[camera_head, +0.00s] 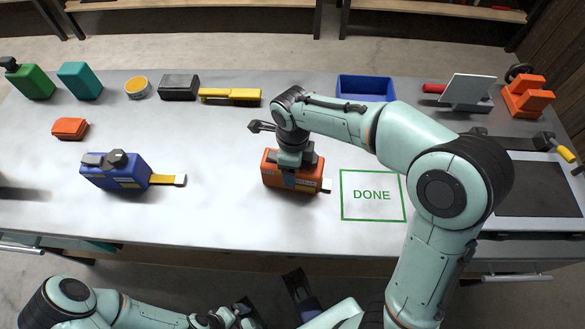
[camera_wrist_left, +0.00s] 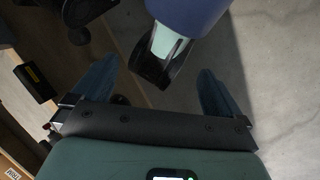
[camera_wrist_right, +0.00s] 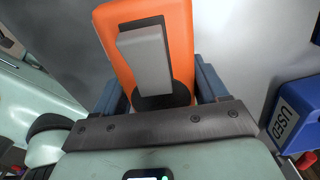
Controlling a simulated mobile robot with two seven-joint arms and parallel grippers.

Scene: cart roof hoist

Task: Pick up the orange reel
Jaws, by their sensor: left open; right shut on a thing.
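The orange reel (camera_head: 280,177) is at the middle of the bench, left of the green DONE square (camera_head: 372,195). My right gripper (camera_head: 289,172) comes down over it from above and is shut on its body. In the right wrist view the reel (camera_wrist_right: 180,35) fills the space between the two fingers (camera_wrist_right: 163,90), with a grey block on its face. I cannot tell if it touches the bench top. My left gripper is low in front of the bench; in the left wrist view its fingers (camera_wrist_left: 155,95) are apart with nothing between them.
A blue reel (camera_head: 115,178) with a yellow tongue lies left on the bench (camera_head: 225,215). A small orange box (camera_head: 69,128), a yellow brush (camera_head: 230,96), a blue tray (camera_head: 365,88) and an orange clamp-like tool (camera_head: 526,100) stand farther back. The DONE square is bare.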

